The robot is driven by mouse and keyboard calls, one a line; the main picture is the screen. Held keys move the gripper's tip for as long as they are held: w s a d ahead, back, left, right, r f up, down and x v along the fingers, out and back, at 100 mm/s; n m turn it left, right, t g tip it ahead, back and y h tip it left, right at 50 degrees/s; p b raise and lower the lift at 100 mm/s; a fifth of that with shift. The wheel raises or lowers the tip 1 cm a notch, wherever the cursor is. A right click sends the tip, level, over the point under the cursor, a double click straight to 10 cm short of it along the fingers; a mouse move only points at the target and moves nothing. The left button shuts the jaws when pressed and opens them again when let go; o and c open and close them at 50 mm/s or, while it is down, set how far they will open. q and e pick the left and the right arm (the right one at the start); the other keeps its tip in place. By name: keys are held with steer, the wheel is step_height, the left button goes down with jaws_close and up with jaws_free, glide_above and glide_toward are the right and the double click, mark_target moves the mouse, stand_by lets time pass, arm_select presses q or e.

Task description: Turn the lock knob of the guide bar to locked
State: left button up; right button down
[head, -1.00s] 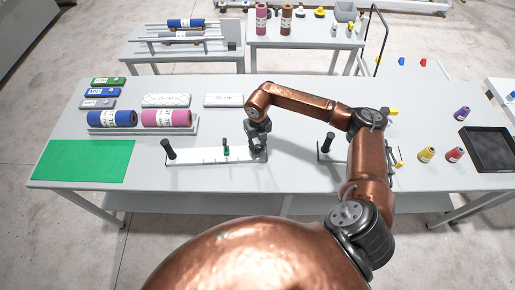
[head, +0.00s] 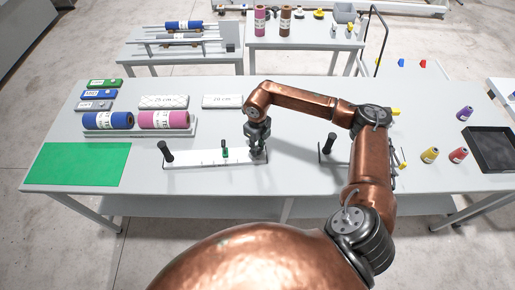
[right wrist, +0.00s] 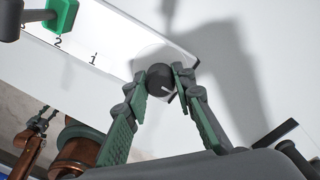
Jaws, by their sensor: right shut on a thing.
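The guide bar (head: 195,158) is a white strip lying on the table, with a black upright handle (head: 165,152) at its left end and a green slider (head: 225,152) along it. The green slider also shows in the right wrist view (right wrist: 62,14), near the printed 2. The lock knob (right wrist: 160,77) is round and dark with a pale mark, at the bar's end. My right gripper (head: 258,150) is over the bar's right end. In the right wrist view its fingers (right wrist: 161,74) are shut on the knob from both sides. The lock state cannot be read.
A black handle (head: 329,143) stands right of the bar, partly behind my arm. A green mat (head: 75,165) and a rack with a blue roll (head: 108,121) and a pink roll (head: 163,120) lie left. Spools and a black tray (head: 490,165) are at right.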

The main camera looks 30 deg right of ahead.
steer(key=c, duration=1.6)
jaws_free()
step_height(320, 180, up, 12)
steer(key=shift+r, duration=0.1)
